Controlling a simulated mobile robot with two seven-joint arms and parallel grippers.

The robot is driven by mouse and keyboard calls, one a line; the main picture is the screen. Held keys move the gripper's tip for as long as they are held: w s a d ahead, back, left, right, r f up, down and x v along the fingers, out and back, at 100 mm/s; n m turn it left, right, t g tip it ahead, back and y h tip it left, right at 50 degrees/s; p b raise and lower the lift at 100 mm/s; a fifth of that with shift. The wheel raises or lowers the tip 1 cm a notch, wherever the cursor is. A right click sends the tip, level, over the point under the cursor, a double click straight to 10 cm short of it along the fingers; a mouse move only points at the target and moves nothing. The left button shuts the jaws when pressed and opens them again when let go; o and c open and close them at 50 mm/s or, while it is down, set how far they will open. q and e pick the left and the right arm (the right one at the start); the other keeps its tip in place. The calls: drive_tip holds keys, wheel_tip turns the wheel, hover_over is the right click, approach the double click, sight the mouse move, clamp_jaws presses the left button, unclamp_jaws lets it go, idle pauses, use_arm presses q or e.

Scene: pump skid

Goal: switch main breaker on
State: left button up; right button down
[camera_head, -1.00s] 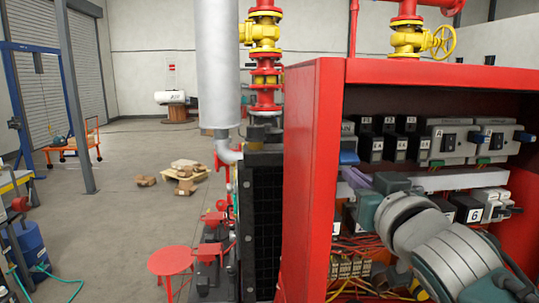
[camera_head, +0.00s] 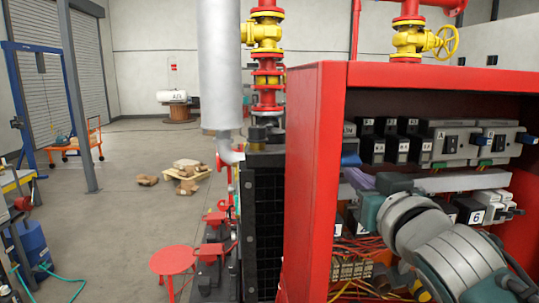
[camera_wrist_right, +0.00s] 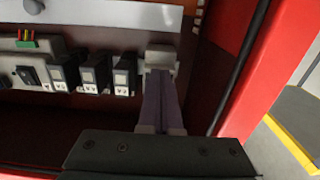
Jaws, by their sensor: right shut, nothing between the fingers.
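The red electrical cabinet (camera_head: 313,170) stands open at the right of the head view, with rows of breakers inside. Small black breakers (camera_head: 378,148) with white labels sit in the upper row, and they also show in the wrist view (camera_wrist_right: 95,77). Which one is the main breaker I cannot tell for sure. My right gripper (camera_head: 354,177) is inside the cabinet by the left end of this row, shut and empty. In the wrist view its purple fingers (camera_wrist_right: 160,75) reach up to a pale grey block (camera_wrist_right: 161,55) beside the black breakers; contact is unclear. My left gripper is out of view.
Larger grey switch units (camera_head: 452,143) fill the right of the upper row. Below are a lower breaker row (camera_head: 470,212), loose wires and a terminal strip (camera_head: 350,270). The cabinet's red side wall is close to the gripper. A red stool (camera_head: 171,260) stands on the floor at left.

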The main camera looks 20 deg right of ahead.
drive_tip(key=shift+r+p, duration=0.7)
drive_tip(key=shift+r, duration=0.2)
drive_tip(key=p+v, duration=0.2)
drive_tip(key=v, duration=0.5)
drive_tip(key=shift+f, duration=0.4)
